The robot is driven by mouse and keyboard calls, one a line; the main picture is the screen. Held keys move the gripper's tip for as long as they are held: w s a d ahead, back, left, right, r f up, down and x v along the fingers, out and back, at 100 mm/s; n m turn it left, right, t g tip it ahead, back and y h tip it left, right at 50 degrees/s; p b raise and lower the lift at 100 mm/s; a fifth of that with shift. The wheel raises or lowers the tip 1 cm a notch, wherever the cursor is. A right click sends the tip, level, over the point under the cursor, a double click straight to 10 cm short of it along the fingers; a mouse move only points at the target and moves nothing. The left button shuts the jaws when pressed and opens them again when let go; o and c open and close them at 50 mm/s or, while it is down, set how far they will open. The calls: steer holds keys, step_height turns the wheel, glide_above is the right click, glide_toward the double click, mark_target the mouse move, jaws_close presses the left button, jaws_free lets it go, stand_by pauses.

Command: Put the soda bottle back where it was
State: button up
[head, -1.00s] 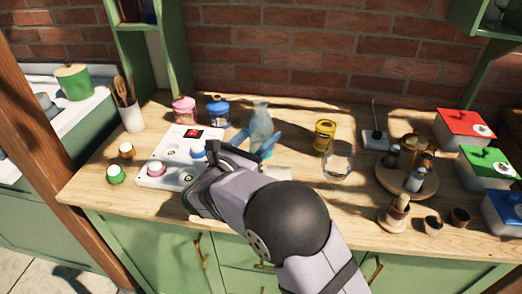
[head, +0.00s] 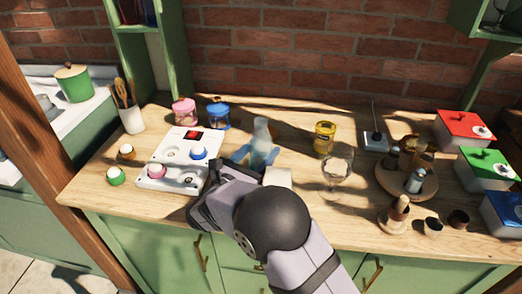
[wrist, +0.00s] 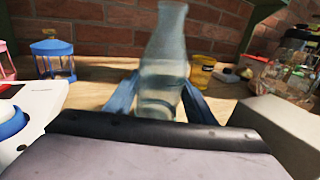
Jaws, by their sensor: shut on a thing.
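The soda bottle (head: 261,138) is pale, see-through glass with a narrow neck. It stands about upright near the middle of the counter, and its neck and body fill the middle of the wrist view (wrist: 166,60). My gripper (head: 257,157) has blue fingers, one on each side of the bottle's lower body, and is shut on it. The fingers also show in the wrist view (wrist: 155,98). The bottle's base is hidden by my gripper, so I cannot tell whether it touches the wooden counter (head: 300,150).
A white board with round knobs (head: 170,160) lies left of the bottle. A cream block (head: 278,177) is close on its right. A wine glass (head: 337,168) and yellow tin (head: 325,137) stand further right.

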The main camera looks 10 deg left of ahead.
steer(key=shift+f, duration=0.1)
steer(key=o, duration=1.1)
steer(key=b+v, duration=0.1)
steer(key=v, duration=1.1)
